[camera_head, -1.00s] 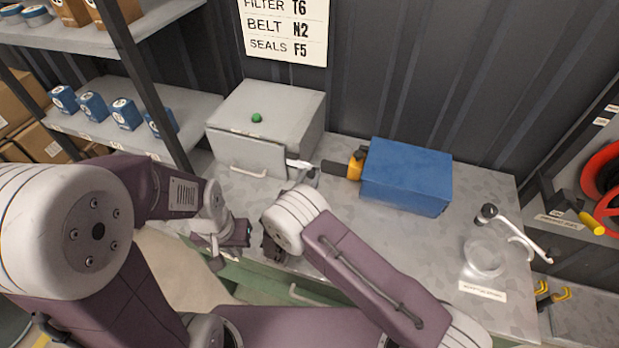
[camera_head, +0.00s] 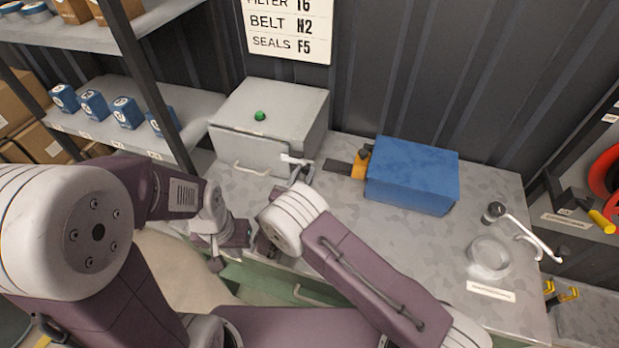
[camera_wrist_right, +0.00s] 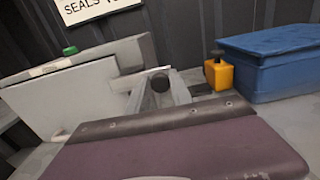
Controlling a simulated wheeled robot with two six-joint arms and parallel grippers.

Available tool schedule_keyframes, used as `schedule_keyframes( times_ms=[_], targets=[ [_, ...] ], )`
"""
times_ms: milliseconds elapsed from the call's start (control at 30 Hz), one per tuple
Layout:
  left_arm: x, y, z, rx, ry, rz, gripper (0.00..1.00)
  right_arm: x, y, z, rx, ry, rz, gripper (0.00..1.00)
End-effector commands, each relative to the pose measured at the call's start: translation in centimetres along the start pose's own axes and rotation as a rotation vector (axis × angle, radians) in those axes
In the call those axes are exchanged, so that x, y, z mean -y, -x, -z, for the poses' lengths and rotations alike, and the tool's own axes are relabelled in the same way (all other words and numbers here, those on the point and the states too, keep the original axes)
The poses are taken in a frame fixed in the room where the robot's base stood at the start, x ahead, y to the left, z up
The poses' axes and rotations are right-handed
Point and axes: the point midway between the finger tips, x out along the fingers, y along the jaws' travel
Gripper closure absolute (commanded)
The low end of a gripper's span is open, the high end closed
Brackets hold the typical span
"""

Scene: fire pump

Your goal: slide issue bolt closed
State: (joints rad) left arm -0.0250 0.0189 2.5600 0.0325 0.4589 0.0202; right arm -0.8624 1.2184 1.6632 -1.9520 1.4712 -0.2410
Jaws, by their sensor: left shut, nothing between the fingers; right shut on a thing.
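The grey cabinet (camera_head: 262,150) stands on the bench with its front door looking closed. A pale bar, which looks like the issue bolt (camera_head: 290,159), lies at its right front corner. The bar also shows in the right wrist view (camera_wrist_right: 147,74). My right gripper (camera_head: 301,172) is shut on the bolt; the grey fingers show in the right wrist view (camera_wrist_right: 160,92) around a dark round end. The exact contact is too small to see well. My left gripper (camera_head: 240,237) is shut and empty, low at the bench's front edge, left of my right wrist.
A dark strip (camera_head: 337,168) lies between. Shelves (camera_head: 120,95) hold small blue boxes at the left.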

Motion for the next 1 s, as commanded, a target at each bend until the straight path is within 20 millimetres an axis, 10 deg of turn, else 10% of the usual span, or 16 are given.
schedule_keyframes(
  times_ms=[300, 333, 400, 767, 1000],
  targets=[
    [0.0, -0.4, 0.0, 0.000, 0.000, 0.000, 1.00, -0.8, 0.1, -0.1, 0.001, -0.002, -0.009, 1.00],
    [0.0, -0.4, 0.0, 0.000, 0.000, 0.000, 1.00, -0.8, 0.1, -0.1, 0.002, -0.002, -0.009, 0.68],
    [0.0, -0.4, 0.0, 0.000, 0.000, 0.000, 1.00, -0.7, 0.1, -0.1, 0.002, -0.002, -0.007, 0.53],
    [0.0, 0.0, 0.0, 0.000, 0.000, 0.000, 1.00, -0.6, 0.0, -0.6, 0.001, -0.001, -0.003, 0.53],
    [-0.1, 3.5, 0.3, 0.000, 0.000, 0.000, 1.00, -0.7, 0.2, -5.5, 0.002, 0.004, -0.005, 0.53]
  ],
)
